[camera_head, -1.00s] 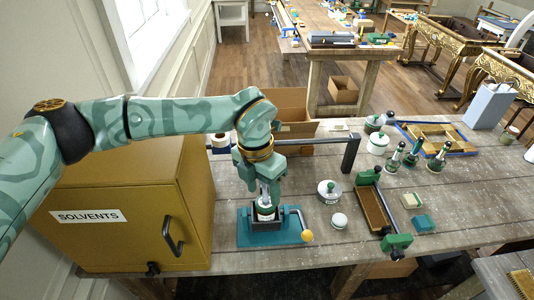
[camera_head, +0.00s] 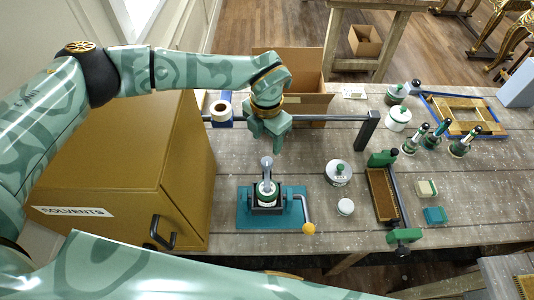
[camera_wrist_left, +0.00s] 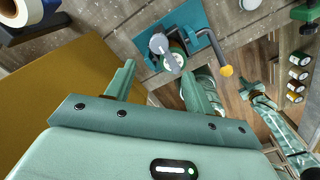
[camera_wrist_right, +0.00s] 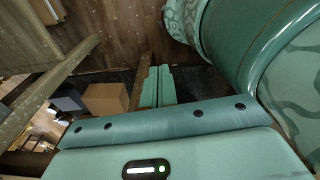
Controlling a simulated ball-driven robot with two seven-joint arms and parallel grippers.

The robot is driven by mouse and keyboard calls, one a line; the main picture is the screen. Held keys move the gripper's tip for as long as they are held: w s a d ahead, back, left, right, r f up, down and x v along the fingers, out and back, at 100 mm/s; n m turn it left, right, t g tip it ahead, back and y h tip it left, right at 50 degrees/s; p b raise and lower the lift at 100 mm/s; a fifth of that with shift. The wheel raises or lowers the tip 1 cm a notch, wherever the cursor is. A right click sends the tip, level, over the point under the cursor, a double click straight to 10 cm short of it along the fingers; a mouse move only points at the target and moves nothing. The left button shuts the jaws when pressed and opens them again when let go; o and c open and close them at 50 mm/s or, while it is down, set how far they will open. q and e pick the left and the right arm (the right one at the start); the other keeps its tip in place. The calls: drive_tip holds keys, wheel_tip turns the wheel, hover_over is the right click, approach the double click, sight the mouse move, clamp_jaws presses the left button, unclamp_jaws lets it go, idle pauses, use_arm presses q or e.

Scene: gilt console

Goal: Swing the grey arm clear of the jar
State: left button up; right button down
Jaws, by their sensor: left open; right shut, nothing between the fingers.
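A small jar (camera_head: 266,197) with a green-and-white body sits in a dark holder on a teal base (camera_head: 243,212). A grey arm with a rounded end (camera_head: 267,163) stands over the jar; it also shows in the left wrist view (camera_wrist_left: 159,43), overlapping the jar (camera_wrist_left: 179,59). Whether it touches the jar I cannot tell. A grey crank with an orange knob (camera_head: 308,228) is at the base's right. My left gripper (camera_head: 268,140) is open and empty, above and behind the grey arm. My right gripper (camera_wrist_right: 158,75) is shut and empty, low by the bench; the head view hides it.
A yellow solvents cabinet (camera_head: 130,150) stands close on the left. A dark bar on a post (camera_head: 367,130) runs behind the jar. A lidded pot (camera_head: 338,172), a white-lidded tub (camera_head: 345,207) and a green-ended clamp (camera_head: 403,235) stand to the right.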

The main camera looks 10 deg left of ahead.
sight(267, 161)
use_arm(q)
drive_tip(key=f, duration=0.4)
drive_tip(key=f+p, duration=0.1)
drive_tip(key=f, duration=0.4)
drive_tip(key=shift+w, duration=0.2)
drive_tip(key=shift+f, duration=0.5)
drive_tip(key=shift+w, duration=0.1)
use_arm(e)
drive_tip(key=shift+w+r, duration=0.85)
drive_tip(key=shift+w, duration=0.05)
use_arm(q)
drive_tip(key=shift+c, duration=0.2)
